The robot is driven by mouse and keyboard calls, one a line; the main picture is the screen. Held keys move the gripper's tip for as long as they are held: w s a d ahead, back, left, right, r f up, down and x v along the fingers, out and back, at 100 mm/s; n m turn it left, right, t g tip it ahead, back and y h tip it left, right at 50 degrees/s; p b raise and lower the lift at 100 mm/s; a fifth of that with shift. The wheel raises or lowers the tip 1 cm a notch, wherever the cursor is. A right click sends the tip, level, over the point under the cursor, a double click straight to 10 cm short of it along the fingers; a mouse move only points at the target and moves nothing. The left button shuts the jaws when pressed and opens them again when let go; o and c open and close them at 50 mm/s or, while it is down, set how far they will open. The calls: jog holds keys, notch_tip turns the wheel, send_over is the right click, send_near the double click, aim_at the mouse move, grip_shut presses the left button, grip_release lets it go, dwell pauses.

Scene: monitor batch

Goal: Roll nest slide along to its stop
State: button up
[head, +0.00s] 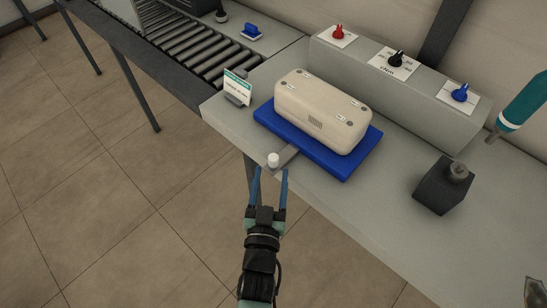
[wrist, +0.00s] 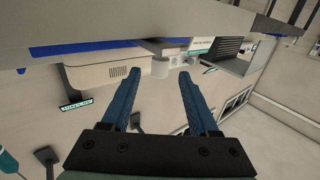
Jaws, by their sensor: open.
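The blue nest slide (head: 345,170) lies on the grey bench and carries a beige monitor case (head: 322,112). A short grey bar sticks out from its near side, with a white knob (head: 273,160) at the end, by the bench's front edge. My gripper (head: 270,173) is open and empty, its blue fingers pointing at the knob. In the wrist view the knob (wrist: 159,69) shows in the gap between the fingertips (wrist: 159,74). I cannot tell whether it is between them or just beyond. Part of the slide's blue edge (wrist: 38,48) also shows there.
A roller conveyor (head: 190,45) runs at the back left. A small sign (head: 237,87) stands left of the slide. A grey console with red, black and blue knobs (head: 460,93) is behind. A dark block (head: 443,187) stands right. Bench between is clear.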

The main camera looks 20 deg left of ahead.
aim_at(273, 165)
jog(key=shift+x, duration=2.55)
jog(key=shift+c, duration=0.3)
grip_shut()
